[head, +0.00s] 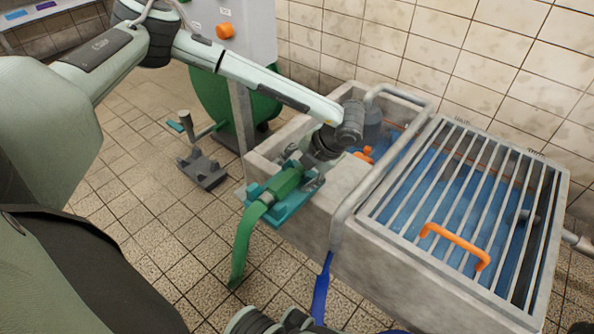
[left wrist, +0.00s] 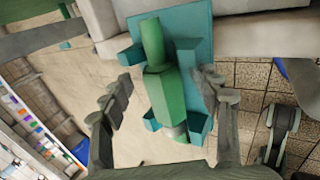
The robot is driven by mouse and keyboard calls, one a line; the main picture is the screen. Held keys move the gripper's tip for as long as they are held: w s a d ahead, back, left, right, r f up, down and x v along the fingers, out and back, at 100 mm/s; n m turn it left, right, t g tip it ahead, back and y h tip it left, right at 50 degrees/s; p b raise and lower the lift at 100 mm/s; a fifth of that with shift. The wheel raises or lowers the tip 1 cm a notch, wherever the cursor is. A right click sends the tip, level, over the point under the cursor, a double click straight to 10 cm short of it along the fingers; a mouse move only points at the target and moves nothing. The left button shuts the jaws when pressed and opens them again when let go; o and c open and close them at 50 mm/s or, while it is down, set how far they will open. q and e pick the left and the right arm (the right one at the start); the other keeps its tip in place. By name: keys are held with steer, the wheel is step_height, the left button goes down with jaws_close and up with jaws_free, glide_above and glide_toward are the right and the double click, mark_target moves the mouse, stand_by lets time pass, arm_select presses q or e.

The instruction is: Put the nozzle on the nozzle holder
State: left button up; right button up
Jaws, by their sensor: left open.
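The green nozzle (head: 285,183) with its green hose (head: 243,245) lies in the teal nozzle holder (head: 292,212) on the near left side of the concrete basin. In the left wrist view the nozzle (left wrist: 163,90) sits between the prongs of the holder (left wrist: 198,35). My left gripper (head: 312,163) is open at the nozzle. In the left wrist view its fingers (left wrist: 163,100) are spread on either side of the nozzle, with gaps showing. Dark parts at the bottom edge of the head view may be my right gripper (head: 272,320); its fingers are not clear.
The concrete basin (head: 310,243) holds blue water under a metal grate (head: 450,200) with an orange handle (head: 455,246). A grey pipe (head: 362,190) crosses beside the holder. A dark pedal-like piece (head: 203,168) stands on the tiled floor at left. A green tank stands behind.

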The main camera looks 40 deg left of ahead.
arm_select(q)
steer(key=v, duration=1.2)
steer(key=shift+d, duration=0.1)
